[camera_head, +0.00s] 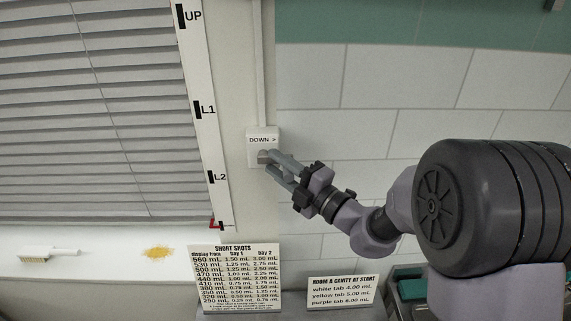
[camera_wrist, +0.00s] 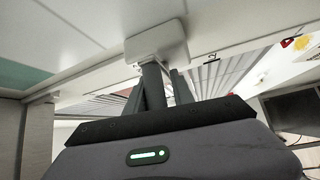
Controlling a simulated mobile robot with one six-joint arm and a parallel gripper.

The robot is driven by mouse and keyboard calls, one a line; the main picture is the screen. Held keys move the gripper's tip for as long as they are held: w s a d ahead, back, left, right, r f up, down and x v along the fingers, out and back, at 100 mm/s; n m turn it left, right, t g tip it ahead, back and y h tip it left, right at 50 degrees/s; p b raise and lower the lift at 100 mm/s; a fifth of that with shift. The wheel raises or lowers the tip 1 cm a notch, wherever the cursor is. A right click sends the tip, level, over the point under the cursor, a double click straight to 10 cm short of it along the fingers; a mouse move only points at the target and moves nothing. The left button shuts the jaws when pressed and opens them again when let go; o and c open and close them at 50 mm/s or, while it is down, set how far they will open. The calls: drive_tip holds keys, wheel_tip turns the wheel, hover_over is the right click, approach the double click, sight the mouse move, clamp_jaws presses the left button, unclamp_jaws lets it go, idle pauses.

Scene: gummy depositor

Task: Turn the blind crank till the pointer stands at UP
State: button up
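The blind (camera_head: 90,110) is lowered over the window at the left of the head view. Beside it runs a white scale (camera_head: 203,130) marked UP, L1 and L2 from top to bottom. The red pointer (camera_head: 217,223) stands at the scale's bottom end, below L2. The crank housing (camera_head: 263,138), a small white box labelled "DOWN >", sits on the wall right of the scale; it also shows in the wrist view (camera_wrist: 155,40). My gripper (camera_head: 268,160) has its fingertips at the housing's lower part, slightly apart. They hide most of the crank handle, so I cannot tell whether they grip it.
A white brush (camera_head: 48,253) and a yellow powder patch (camera_head: 159,252) lie on the sill. A SHORT SHOTS sign (camera_head: 236,279) and a ROOM A CAVITY sign (camera_head: 341,291) stand below. The tiled wall right of the housing is bare.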

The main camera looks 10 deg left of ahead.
drive_tip(key=shift+r, duration=0.4)
clamp_jaws()
drive_tip(key=o, duration=0.8)
unclamp_jaws()
wheel_tip(320, 180, up, 3)
drive_tip(key=p, duration=0.3)
drive_tip(key=shift+w+d+r, duration=0.1)
drive_tip(key=shift+r, duration=0.05)
drive_tip(key=o, duration=0.4)
drive_tip(key=shift+o, duration=0.2)
drive_tip(key=shift+a+f, duration=0.35)
drive_tip(key=shift+a, duration=0.25)
drive_tip(key=shift+c, duration=1.2)
drive_tip(key=shift+r+p, duration=0.15)
drive_tip(key=shift+p, duration=0.3)
drive_tip(key=o, duration=0.4)
drive_tip(key=shift+d, duration=0.1)
drive_tip(key=shift+c, duration=0.3)
drive_tip(key=shift+s+f, duration=0.2)
drive_tip(key=shift+f, duration=0.05)
